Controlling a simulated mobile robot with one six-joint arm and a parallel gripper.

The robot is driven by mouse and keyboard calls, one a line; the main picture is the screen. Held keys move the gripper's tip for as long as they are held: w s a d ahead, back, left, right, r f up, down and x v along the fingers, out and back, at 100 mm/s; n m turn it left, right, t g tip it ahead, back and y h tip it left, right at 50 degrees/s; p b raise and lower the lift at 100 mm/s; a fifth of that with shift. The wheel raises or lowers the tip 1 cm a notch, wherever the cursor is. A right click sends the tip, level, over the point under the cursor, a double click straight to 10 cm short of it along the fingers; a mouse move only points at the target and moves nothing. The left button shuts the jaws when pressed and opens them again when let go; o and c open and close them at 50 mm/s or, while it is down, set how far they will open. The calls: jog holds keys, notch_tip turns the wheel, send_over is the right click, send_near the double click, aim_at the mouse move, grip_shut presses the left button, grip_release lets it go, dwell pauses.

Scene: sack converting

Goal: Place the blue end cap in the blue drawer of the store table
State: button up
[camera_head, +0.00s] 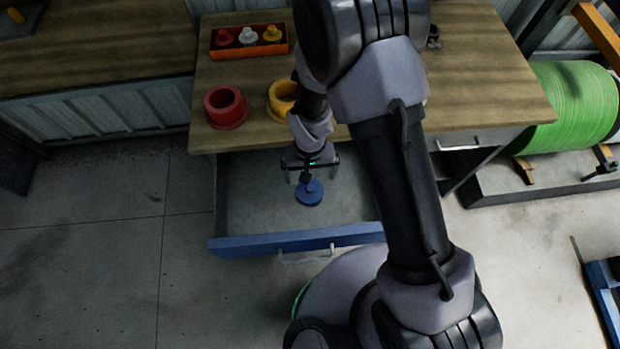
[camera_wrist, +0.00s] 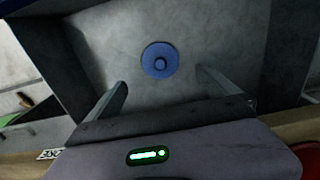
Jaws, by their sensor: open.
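The blue end cap (camera_head: 309,193) is a round disc with a raised centre knob. It lies inside the open blue drawer (camera_head: 250,245) of the store table (camera_head: 480,100); it also shows in the wrist view (camera_wrist: 160,60), flat on the grey drawer floor with clear floor around it. My gripper (camera_head: 311,178) is over the drawer, just above the cap in the head view. In the wrist view its two fingers (camera_wrist: 160,92) are spread wide, with nothing between them, and the cap shows beyond their tips. My arm hides the drawer's right part in the head view.
A red ring part (camera_head: 225,107) and a yellow one (camera_head: 283,100) stand on the table above the drawer. An orange tray (camera_head: 249,50) holds red, white and yellow caps. A green roll (camera_head: 573,105) stands at right. Floor left of the drawer is clear.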

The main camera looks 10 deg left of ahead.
jog(key=w+d+r+m+t+y, duration=0.1)
jog(key=d+r+m, duration=0.15)
jog(key=r, duration=0.85)
jog(key=w+d+r+m+t, duration=0.1)
jog(key=d+r, duration=0.3)
jog(key=r, duration=0.6)
jog(key=s+d+r+m+t, duration=0.2)
jog(key=s+d+r, duration=0.2)
jog(key=s+r, duration=0.2)
jog(key=s+d+r+m+t+y, duration=0.1)
jog(key=s+d+r, duration=0.3)
jog(key=s+r, duration=0.3)
notch_tip(320, 180, up, 3)
jog(key=shift+d+r+m+t, duration=0.15)
jog(key=shift+d+m+t, duration=0.15)
jog(key=shift+m+t, duration=0.1)
